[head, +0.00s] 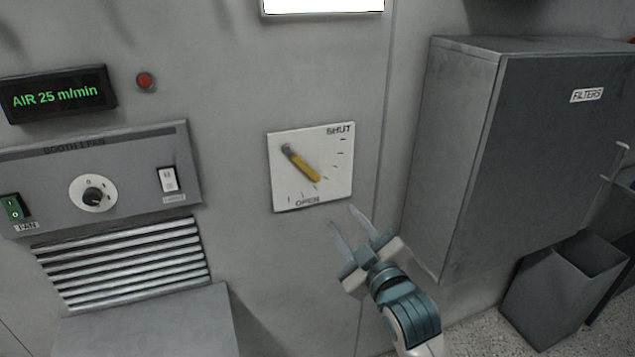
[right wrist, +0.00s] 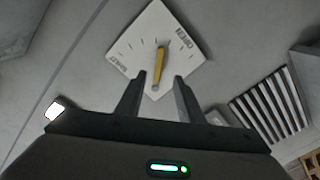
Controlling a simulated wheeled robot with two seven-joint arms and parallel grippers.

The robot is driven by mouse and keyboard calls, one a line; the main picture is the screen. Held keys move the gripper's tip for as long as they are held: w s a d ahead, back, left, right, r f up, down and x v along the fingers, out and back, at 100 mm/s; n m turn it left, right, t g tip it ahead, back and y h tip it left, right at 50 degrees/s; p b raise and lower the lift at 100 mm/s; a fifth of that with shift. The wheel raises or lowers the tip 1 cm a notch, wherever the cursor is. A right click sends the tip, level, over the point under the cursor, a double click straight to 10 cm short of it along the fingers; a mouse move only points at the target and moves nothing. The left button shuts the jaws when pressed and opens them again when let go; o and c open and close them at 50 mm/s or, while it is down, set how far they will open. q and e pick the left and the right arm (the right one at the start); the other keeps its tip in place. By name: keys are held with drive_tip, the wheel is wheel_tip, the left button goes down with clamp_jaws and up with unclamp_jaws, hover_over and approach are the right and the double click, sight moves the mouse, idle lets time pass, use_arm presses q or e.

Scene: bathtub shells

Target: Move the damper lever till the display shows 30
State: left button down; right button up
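The damper lever (head: 303,166) is a yellow bar on a white square plate (head: 283,194) marked SHUT at upper right and OPEN at the bottom. It slants from a pivot at upper left down to the right, its tip nearer OPEN than SHUT. The display (head: 57,94) reads AIR 25 m/min in green. My right gripper (head: 351,221) is open and empty, just below and right of the plate. In the right wrist view the lever (right wrist: 159,68) shows beyond and between my open fingers (right wrist: 155,95), apart from them. My left gripper is not in view.
A fan panel (head: 135,155) with a knob and switches is on the wall at left, above a slatted vent (head: 125,262). A grey FILTERS cabinet (head: 480,150) stands out at right, close to my right arm. A grey bin (head: 560,300) is below it. The wall around the plate is clear.

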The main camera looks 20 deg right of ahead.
sight(313, 177)
drive_tip(key=shift+w, duration=0.15)
drive_tip(key=w+p, duration=0.1)
drive_tip(key=w, duration=0.4)
drive_tip(key=w+p, duration=0.2)
drive_tip(key=w, duration=0.4)
drive_tip(key=w+p, duration=0.1)
drive_tip(key=w, duration=0.5)
drive_tip(key=shift+w+a+p, duration=0.1)
drive_tip(key=shift+a+p, duration=0.2)
drive_tip(key=shift+c, duration=0.6)
clamp_jaws()
drive_tip(key=shift+a+f, duration=0.1)
